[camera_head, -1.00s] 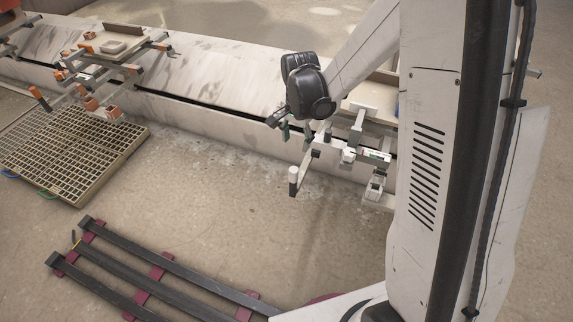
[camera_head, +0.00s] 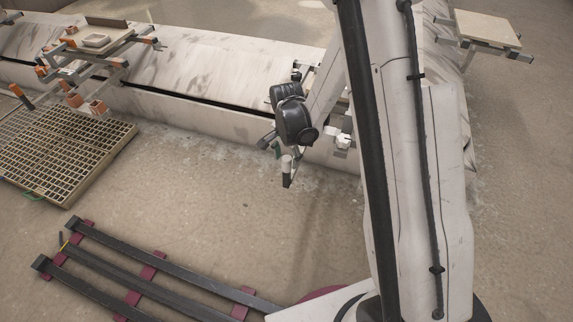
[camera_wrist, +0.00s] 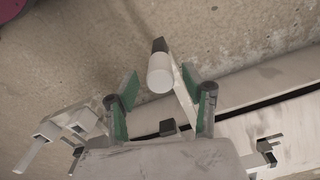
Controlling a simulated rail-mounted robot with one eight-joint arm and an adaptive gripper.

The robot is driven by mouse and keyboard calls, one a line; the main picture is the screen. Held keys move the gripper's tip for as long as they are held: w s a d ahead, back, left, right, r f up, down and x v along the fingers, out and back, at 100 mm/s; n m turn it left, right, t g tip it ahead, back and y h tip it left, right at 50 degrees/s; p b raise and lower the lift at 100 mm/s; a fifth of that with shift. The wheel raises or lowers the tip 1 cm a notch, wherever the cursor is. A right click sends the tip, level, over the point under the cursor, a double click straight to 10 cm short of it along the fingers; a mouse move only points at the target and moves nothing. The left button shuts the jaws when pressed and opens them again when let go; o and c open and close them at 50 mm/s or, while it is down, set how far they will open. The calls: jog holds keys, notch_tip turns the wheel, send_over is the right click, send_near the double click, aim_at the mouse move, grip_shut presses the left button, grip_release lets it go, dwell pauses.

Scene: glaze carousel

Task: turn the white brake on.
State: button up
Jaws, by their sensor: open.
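The white brake shows in the wrist view as a lever with a white cylindrical grip (camera_wrist: 159,78) and a black end. A flat pale bar runs from it toward the carousel. In the head view the white grip (camera_head: 287,163) is small, beside the carousel's side wall. My gripper (camera_wrist: 159,84) is open, with green-padded fingers on either side of the grip in the picture. I cannot tell its depth or any contact. In the head view my gripper (camera_head: 270,144) is small and partly hidden by my wrist.
A shelf with orange-tipped fittings (camera_head: 95,40) stands at the far left, above a floor grate (camera_head: 62,150). Dark rails on maroon ties (camera_head: 150,268) cross the floor in front. Another board (camera_head: 488,28) juts out at the upper right. White square fittings (camera_wrist: 80,122) sit left of my gripper.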

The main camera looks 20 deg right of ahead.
aim_at(287, 173)
jog(key=shift+f, duration=1.1)
grip_shut()
